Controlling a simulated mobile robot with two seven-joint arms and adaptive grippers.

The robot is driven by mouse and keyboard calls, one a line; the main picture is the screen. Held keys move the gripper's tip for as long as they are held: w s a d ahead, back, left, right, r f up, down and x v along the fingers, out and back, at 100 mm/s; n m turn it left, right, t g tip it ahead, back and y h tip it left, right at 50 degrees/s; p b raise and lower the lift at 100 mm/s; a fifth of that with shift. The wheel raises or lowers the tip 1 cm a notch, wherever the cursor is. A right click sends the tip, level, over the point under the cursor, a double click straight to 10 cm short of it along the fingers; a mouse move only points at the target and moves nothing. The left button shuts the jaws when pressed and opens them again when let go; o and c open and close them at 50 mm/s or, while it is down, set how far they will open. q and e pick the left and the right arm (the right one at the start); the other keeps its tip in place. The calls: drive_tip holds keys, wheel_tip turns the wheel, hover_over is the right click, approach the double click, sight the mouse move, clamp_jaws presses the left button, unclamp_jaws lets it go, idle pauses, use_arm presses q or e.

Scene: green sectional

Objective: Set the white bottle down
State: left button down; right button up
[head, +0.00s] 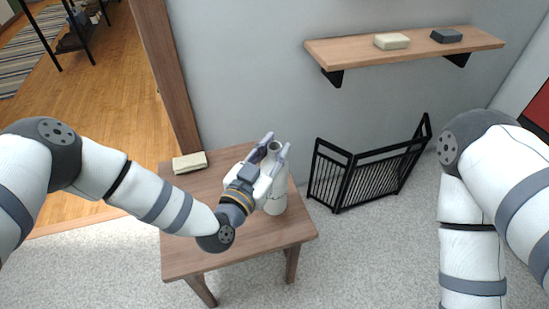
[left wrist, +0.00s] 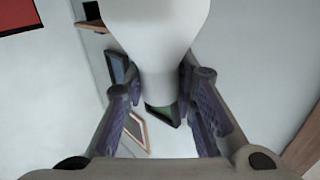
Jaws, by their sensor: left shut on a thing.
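The white bottle (head: 276,205) is upright over the right part of the small wooden table (head: 196,253). Its base appears at the tabletop, but I cannot tell whether it touches or hangs just above it. My left gripper (head: 275,152) is shut on the bottle's upper part, reaching in from the left. In the left wrist view, the white bottle (left wrist: 160,25) fills the top middle, and its narrower neck sits between the two purple-padded fingers of my left gripper (left wrist: 158,85). My right arm shows at the right, but its gripper is out of view.
A cream block (head: 189,162) lies at the table's back left corner. A black folding rack (head: 366,170) stands on the carpet right of the table. A wall shelf (head: 405,47) holds a cream block (head: 391,41) and a dark block (head: 446,35). The table's front left is clear.

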sight(269, 167)
use_arm(q)
drive_tip(key=shift+w+f+b, duration=0.2)
drive_tip(key=shift+f+b, duration=0.15)
drive_tip(key=shift+f, duration=1.25)
use_arm(e)
drive_tip(key=shift+s+f, duration=0.5)
use_arm(q)
drive_tip(key=shift+f, duration=0.2)
drive_tip(key=c, duration=1.3)
unclamp_jaws()
use_arm(e)
drive_tip(key=shift+f, duration=0.1)
use_arm(q)
drive_tip(key=shift+r, duration=0.1)
